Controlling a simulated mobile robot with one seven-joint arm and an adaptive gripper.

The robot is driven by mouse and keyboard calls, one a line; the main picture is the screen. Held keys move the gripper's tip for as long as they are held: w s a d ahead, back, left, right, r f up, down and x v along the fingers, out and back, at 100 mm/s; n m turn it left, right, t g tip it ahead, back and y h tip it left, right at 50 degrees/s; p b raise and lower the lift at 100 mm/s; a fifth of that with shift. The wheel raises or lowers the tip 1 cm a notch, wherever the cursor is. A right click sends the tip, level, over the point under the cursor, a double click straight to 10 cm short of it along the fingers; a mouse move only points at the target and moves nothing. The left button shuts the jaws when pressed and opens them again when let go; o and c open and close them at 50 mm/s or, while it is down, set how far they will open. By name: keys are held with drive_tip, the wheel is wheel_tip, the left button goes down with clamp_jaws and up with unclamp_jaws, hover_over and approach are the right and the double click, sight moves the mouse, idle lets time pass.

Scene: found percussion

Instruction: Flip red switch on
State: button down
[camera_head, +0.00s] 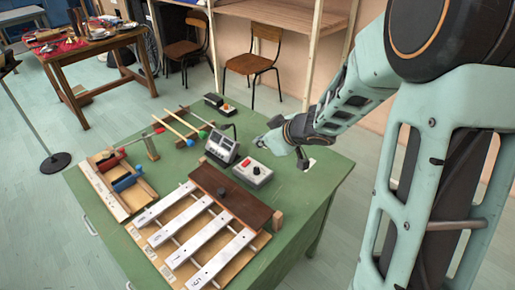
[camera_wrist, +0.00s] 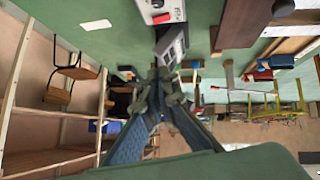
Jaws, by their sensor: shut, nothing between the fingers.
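A small light grey box (camera_head: 252,174) stands on the green table. A red switch (camera_head: 249,162) and a dark knob are on its top. In the wrist view the box (camera_wrist: 171,7) is at the top edge, partly cut off, with the red switch (camera_wrist: 161,18) on its near side. Whether the switch is on or off is too small to tell. My gripper (camera_head: 259,142) is just behind the box, above the table and apart from the switch. It is shut and empty; its fingers (camera_wrist: 160,72) show in the middle of the wrist view.
A grey device with a screen (camera_head: 222,146) stands left of the box. A metal-bar xylophone (camera_head: 193,237) and a brown board (camera_head: 229,196) lie in front. Mallets (camera_head: 177,128) and red and blue clamps lie left. Chairs and wooden shelving stand behind the table (camera_head: 310,186).

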drive_tip(key=shift+s+d+f, duration=0.1)
drive_tip(key=shift+s+f, duration=0.25)
drive_tip(key=shift+f, duration=0.35)
drive_tip(key=b, duration=0.5)
hover_over(246, 163)
drive_tip(key=s, duration=0.1)
drive_tip(key=f, duration=0.7)
drive_tip(key=shift+d+f, duration=0.25)
drive_tip(key=shift+w+d+f+b, duration=0.1)
drive_tip(key=shift+d+f+b, duration=0.15)
drive_tip(key=shift+f+b, duration=0.65)
drive_tip(key=shift+w+d+f, duration=0.1)
drive_tip(key=shift+d+f, duration=0.05)
drive_tip(key=shift+f, duration=0.6)
drive_tip(key=shift+w+d+r+g+p, duration=0.15)
drive_tip(key=shift+g+p, duration=0.15)
drive_tip(key=shift+p, duration=0.7)
